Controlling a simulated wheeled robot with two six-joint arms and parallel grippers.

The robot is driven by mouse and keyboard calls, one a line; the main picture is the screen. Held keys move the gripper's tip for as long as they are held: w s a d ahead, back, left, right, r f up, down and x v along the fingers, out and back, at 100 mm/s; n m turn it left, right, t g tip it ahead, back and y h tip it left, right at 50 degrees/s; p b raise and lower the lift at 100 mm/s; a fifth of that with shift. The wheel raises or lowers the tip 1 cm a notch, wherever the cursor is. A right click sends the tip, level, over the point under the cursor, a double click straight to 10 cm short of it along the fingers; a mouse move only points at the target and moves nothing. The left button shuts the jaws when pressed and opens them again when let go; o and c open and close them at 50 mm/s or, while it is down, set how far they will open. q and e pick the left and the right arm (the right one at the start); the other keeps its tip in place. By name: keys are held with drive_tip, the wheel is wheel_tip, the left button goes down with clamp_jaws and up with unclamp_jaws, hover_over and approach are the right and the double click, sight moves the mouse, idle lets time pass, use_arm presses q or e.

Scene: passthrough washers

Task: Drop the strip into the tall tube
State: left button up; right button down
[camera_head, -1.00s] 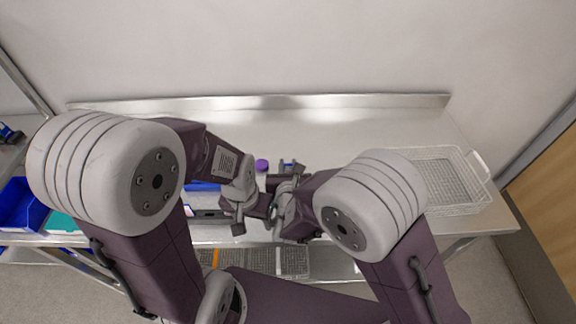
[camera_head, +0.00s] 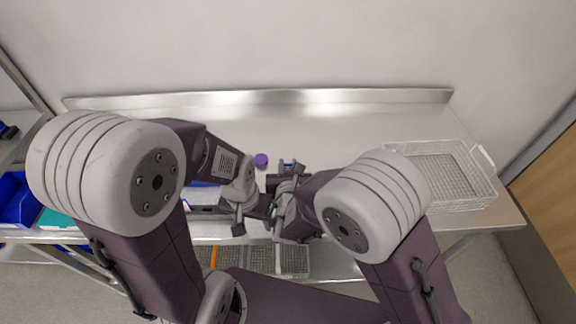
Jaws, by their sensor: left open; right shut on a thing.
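My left gripper (camera_head: 252,212) is open, low in the middle of the picture over the table's front edge. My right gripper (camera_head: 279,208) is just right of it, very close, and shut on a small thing. The jaws and arm links hide that thing, so I cannot make out its shape or whether it is the strip. A purple round top (camera_head: 261,160) stands on the table just behind the grippers. I cannot tell whether it belongs to the tall tube. No tall tube or strip shows clearly.
A wire basket (camera_head: 482,188) stands at the right of the steel table (camera_head: 345,130). A small blue item (camera_head: 288,165) is behind my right gripper. A blue bin (camera_head: 17,200) is at the far left. Grids (camera_head: 293,261) lie below the front edge. The table's back is clear.

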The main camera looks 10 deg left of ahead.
use_arm(q)
drive_tip(key=shift+f, duration=0.25)
use_arm(e)
drive_tip(key=shift+f, duration=0.2)
use_arm(q)
drive_tip(key=shift+r, duration=0.1)
use_arm(e)
drive_tip(key=shift+r, duration=0.1)
drive_tip(key=c, duration=1.2)
unclamp_jaws()
drive_tip(key=shift+o, duration=0.4)
drive_tip(key=o, duration=0.4)
use_arm(q)
wheel_tip(320, 180, up, 4)
drive_tip(key=p, duration=0.4)
drive_tip(key=shift+r, duration=0.25)
use_arm(e)
wheel_tip(320, 180, up, 7)
